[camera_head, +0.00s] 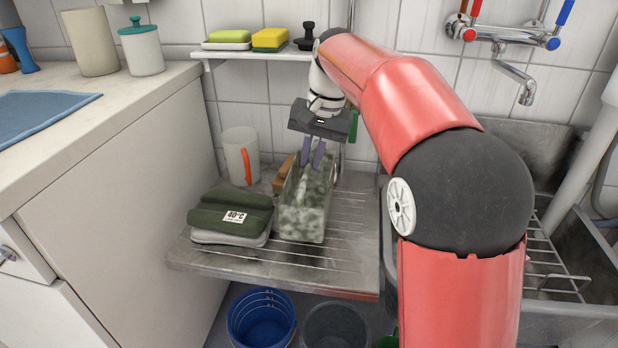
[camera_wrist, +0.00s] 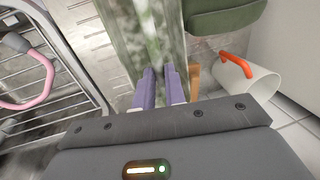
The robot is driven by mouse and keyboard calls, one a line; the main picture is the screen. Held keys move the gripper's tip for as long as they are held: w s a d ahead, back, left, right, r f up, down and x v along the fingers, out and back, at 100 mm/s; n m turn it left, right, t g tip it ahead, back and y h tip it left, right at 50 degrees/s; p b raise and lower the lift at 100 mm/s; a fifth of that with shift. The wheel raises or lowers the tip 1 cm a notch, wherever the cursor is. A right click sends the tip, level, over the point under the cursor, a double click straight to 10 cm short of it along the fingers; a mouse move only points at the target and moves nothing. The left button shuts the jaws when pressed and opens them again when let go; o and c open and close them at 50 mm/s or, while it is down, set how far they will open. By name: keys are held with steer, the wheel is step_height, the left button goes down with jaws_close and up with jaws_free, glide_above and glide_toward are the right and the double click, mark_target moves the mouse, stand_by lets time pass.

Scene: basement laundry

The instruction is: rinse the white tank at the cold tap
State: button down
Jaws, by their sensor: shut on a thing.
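A narrow box-shaped tank (camera_head: 304,212), whitish with mottled grey-green grime, stands on the ribbed metal drainboard (camera_head: 345,240). My gripper (camera_head: 318,155) points down at its far end, shut on it with the purple fingers at its upper part. In the wrist view the fingers (camera_wrist: 160,88) are close together against the mottled tank (camera_wrist: 150,35). The wall tap (camera_head: 525,85) is at the upper right, with red and blue handles; its blue handle (camera_head: 565,12) is on the right. The spout hangs over the sink, well right of the tank.
Folded green cloths (camera_head: 232,215) with a 40°C label lie left of the tank. A white jug (camera_head: 240,150) with an orange handle stands behind them. The sink (camera_head: 575,255) with a wire rack is right of my arm. A shelf (camera_head: 255,54) is above; buckets (camera_head: 262,318) stand below.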

steer(key=shift+f+b, duration=0.3)
steer(key=shift+f, duration=1.75)
steer(key=c, duration=1.5)
jaws_free()
steer(key=shift+o, duration=0.2)
step_height(320, 180, up, 12)
steer(key=d+p, duration=0.2)
steer(key=shift+s+d, duration=0.25)
steer(key=shift+s, duration=0.1)
